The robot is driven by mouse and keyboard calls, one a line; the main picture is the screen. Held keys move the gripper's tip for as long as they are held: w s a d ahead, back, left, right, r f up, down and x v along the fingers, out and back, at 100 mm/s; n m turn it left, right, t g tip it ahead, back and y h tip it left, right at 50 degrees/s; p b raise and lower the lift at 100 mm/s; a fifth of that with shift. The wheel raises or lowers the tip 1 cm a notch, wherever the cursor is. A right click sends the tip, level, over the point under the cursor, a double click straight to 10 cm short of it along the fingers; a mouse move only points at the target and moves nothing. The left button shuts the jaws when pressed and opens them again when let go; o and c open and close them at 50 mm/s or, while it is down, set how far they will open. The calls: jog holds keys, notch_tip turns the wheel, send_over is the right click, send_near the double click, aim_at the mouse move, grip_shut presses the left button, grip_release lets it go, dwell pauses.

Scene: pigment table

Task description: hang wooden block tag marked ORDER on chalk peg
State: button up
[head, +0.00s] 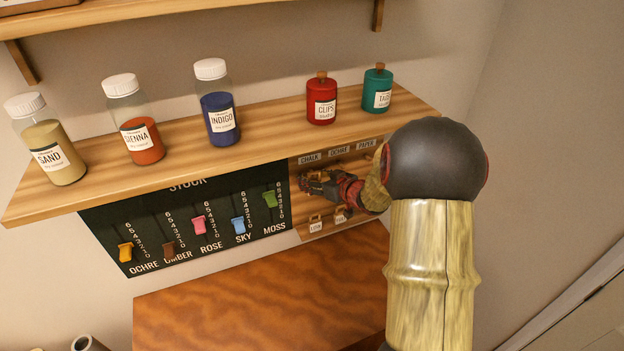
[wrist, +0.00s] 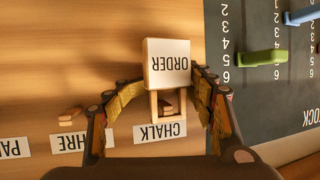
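The wooden block tag marked ORDER (wrist: 167,64) is pale, with a loop of two thin posts, and reads upside down in the wrist view. My gripper (wrist: 170,78) has a fingertip against each side of the tag and is shut on it. The chalk peg (wrist: 168,106), a small brown stub by the CHALK label (wrist: 160,133), shows inside the loop's opening. I cannot tell whether the loop rests on the peg. In the head view my gripper (head: 312,186) is at the peg board (head: 297,212), below the CHALK label (head: 310,157), and hides the tag.
The OCHRE peg (wrist: 70,114) beside it is bare. Two tags (head: 316,226) hang lower on the board. The STOCK slider board (head: 150,215) adjoins on the left. A shelf (head: 265,135) with jars juts out just above; a wooden surface (head: 260,290) lies below.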

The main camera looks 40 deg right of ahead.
jog(key=o, duration=0.3)
jog(key=shift+w+r, duration=0.2)
jog(key=shift+r, duration=0.05)
jog(key=shift+s+f, duration=0.1)
jog(key=v, duration=1.2)
jog(key=shift+f, duration=0.1)
